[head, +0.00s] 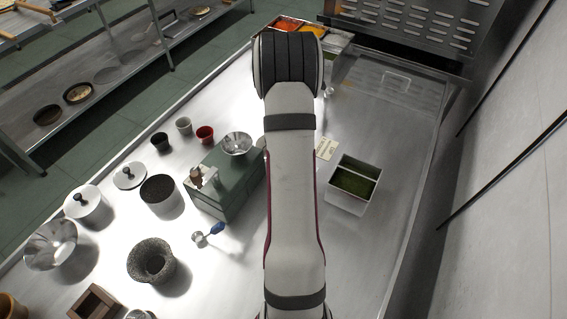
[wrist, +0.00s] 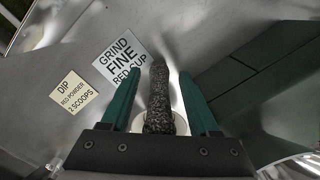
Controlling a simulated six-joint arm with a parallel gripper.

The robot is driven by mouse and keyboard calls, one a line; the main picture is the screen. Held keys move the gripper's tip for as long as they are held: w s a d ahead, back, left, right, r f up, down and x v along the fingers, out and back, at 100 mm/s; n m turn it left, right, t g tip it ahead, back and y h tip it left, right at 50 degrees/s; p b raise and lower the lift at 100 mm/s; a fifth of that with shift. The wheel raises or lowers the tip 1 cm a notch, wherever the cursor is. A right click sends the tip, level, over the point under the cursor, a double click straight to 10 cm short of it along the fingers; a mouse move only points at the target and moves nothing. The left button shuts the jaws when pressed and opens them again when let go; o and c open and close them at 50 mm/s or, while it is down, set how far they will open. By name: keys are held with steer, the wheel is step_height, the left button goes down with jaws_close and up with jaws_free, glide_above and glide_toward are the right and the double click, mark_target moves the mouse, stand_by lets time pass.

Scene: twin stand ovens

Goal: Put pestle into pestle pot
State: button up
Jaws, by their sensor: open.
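The pestle (wrist: 157,98), dark speckled stone, shows in the wrist view between the two green fingers of my gripper (wrist: 159,78). The fingers are open, one on each side of it, with narrow gaps visible. The pestle's lower part in the picture is hidden by the gripper body, and a pale round thing shows around there. In the head view my arm hides the gripper and the pestle. The pestle pot (head: 135,266), a rough dark stone mortar with a wide rim, stands at the lower left in the head view and looks empty.
A green box (head: 239,190) with a metal bowl (head: 236,144) stands left of my arm. A blue-handled scoop (head: 208,234) lies near the pot.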

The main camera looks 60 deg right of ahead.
steer(key=r, duration=1.2)
steer(key=shift+w+d+r, duration=0.2)
steer(key=shift+w+d, duration=0.05)
steer(key=shift+w, duration=0.05)
steer(key=w+a+r+n, duration=0.1)
steer(key=w+a+r, duration=0.15)
steer(key=a, duration=0.65)
steer(key=w+a+r, duration=0.2)
steer(key=a+r, duration=0.1)
steer(key=a, duration=0.6)
steer(key=s+a, duration=0.3)
steer(key=a, duration=0.4)
steer(key=s+a+r+n, duration=0.1)
steer(key=s+a, duration=0.2)
steer(key=a, duration=0.5)
steer(key=shift+s+a+r+t+y, duration=0.25)
steer(key=shift+s+t+y, duration=0.05)
steer(key=shift+y, duration=0.1)
steer(key=shift+o, duration=0.4)
steer(key=s+a+f+n, duration=0.1)
steer(key=s+a+f, duration=0.1)
steer(key=s+a, duration=0.3)
steer(key=shift+s+a, duration=0.3)
steer(key=shift+s, duration=0.65)
steer(key=shift+w, duration=0.15)
